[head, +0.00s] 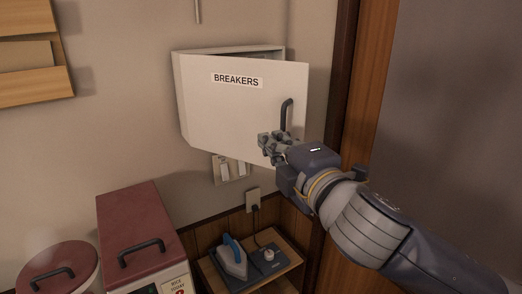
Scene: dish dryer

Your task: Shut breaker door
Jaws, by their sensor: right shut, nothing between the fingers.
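The white breaker box (180,100) is mounted on the wall. Its door (235,115), labelled BREAKERS, stands partly open, with a dark gap along the top and the right edge swung out from the box. A dark vertical handle (286,115) is near the door's right edge. My right gripper (266,147) is shut and empty, in front of the lower right part of the door, just below and left of the handle. Whether it touches the door I cannot tell. My left gripper is out of view.
Below are a wall switch plate (230,169), an outlet (253,199) with a plugged cord, and a small shelf with a blue iron (233,258). Red-lidded bins (139,230) stand at lower left. A wooden door frame (340,100) is right of the box.

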